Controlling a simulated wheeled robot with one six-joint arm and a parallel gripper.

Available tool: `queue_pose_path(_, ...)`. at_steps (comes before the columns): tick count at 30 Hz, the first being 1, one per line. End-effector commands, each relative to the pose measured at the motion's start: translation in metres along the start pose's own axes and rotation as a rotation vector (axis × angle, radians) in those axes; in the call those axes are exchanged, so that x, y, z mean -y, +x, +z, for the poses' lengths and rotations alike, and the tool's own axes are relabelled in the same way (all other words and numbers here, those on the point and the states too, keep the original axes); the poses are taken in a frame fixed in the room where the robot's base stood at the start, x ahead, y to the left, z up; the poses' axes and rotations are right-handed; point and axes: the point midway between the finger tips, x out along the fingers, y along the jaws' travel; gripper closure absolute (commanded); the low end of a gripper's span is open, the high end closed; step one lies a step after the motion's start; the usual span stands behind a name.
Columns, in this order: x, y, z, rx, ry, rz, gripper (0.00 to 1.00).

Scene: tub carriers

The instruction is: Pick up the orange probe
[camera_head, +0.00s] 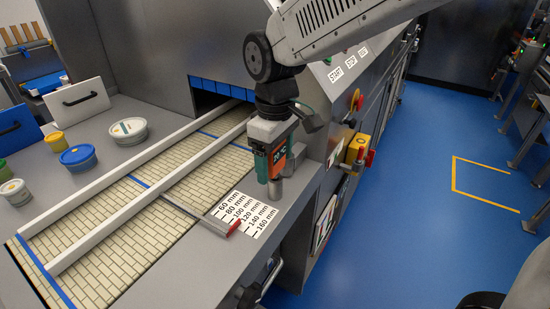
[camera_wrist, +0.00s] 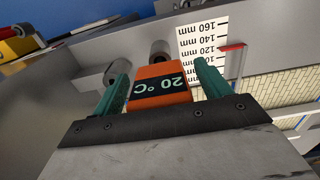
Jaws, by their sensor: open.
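The orange probe (camera_head: 279,156) has a dark display reading 20 °C and is upright at the counter's edge, above a grey cylindrical holder (camera_head: 274,190). In the wrist view the probe (camera_wrist: 160,96) lies between the two green fingers of my gripper (camera_wrist: 162,78). The fingers stand on either side of it, with a visible gap at least on the right. In the head view my gripper (camera_head: 270,165) points down over the probe and partly hides it. My gripper is open. The probe's lower end is hidden.
A scale label (camera_head: 243,215) and a red-tipped grey bar (camera_head: 225,225) lie left of the probe. A tiled conveyor (camera_head: 130,235) with white rails (camera_head: 130,170) runs beyond. Several tubs, including a blue-lidded one (camera_head: 78,155), stand left. A machine panel (camera_head: 345,75) rises behind.

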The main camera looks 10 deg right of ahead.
Motion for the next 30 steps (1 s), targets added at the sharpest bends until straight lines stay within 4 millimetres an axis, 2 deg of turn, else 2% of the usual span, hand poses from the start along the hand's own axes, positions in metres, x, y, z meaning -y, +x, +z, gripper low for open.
queue_pose_path(7, 0.0, 0.003, 0.0, -0.001, 0.0, 0.001, 0.24)
queue_pose_path(8, 0.0, 0.003, 0.0, -0.001, 0.0, 0.001, 0.29)
queue_pose_path(12, 0.0, 0.003, 0.0, -0.001, 0.0, 0.001, 0.68)
queue_pose_path(13, 0.0, 0.003, 0.0, -0.001, 0.0, 0.001, 0.73)
queue_pose_path(23, 0.0, -0.002, 0.0, -0.002, 0.0, 0.001, 0.73)
queue_pose_path(26, 0.0, -0.015, -0.001, -0.004, 0.0, 0.002, 0.73)
queue_pose_path(30, 0.0, -0.044, -0.001, -0.005, 0.0, 0.002, 0.73)
